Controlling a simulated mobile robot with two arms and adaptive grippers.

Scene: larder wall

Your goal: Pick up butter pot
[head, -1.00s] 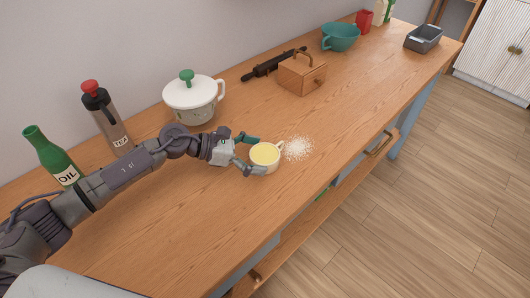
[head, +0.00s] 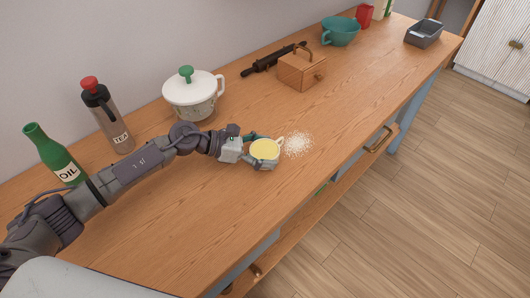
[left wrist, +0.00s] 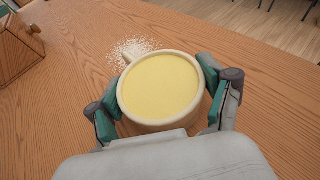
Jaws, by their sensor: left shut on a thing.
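The butter pot (head: 265,150) is a small cream-coloured pot with a side handle and pale yellow contents. It stands upright at the counter's middle, or very close above it; I cannot tell which. My left gripper (head: 263,152) is shut on it, a finger on each side. In the left wrist view the butter pot (left wrist: 160,88) sits between the green-padded fingers of the left gripper (left wrist: 165,108), its handle pointing away. My right gripper is not in view.
White crumbs (head: 297,145) lie just right of the pot on the wooden counter (head: 210,215). Behind stand a green oil bottle (head: 52,152), a tea flask (head: 107,118), a lidded white pot (head: 193,97) and a wooden box (head: 302,72). The counter front is clear.

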